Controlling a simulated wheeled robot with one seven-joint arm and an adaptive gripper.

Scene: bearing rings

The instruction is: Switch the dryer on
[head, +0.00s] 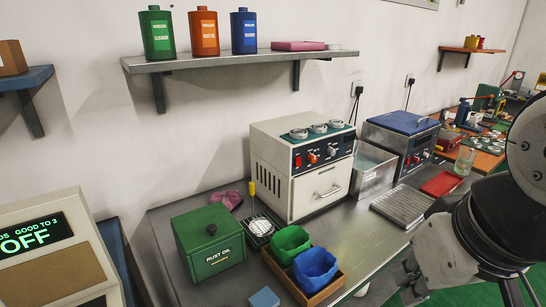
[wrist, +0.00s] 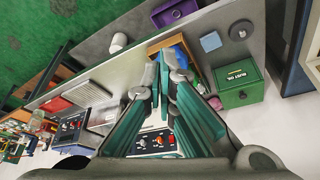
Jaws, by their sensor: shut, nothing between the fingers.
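The cream machine (head: 300,175), which I take to be the dryer, stands against the wall on the steel bench. Its dark front panel (head: 324,151) has a red switch (head: 298,161), an orange-red knob and a pale knob, above a drawer front with a handle. I cannot tell the switch's position. Part of a similar panel (wrist: 155,142) shows between my fingers in the wrist view. My gripper (wrist: 164,66) has teal fingers, shut and empty, above the bench. In the head view only my arm shows, at the right edge; the fingers are out of sight there.
A green box marked RUST OIL (head: 210,245) and a wooden tray (head: 322,293) with green and blue bins stand in front. A blue-lidded machine (head: 398,140) and a ribbed tray (head: 402,205) are to the right. A screen (head: 32,238) at left reads OFF. A shelf (head: 230,61) hangs above.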

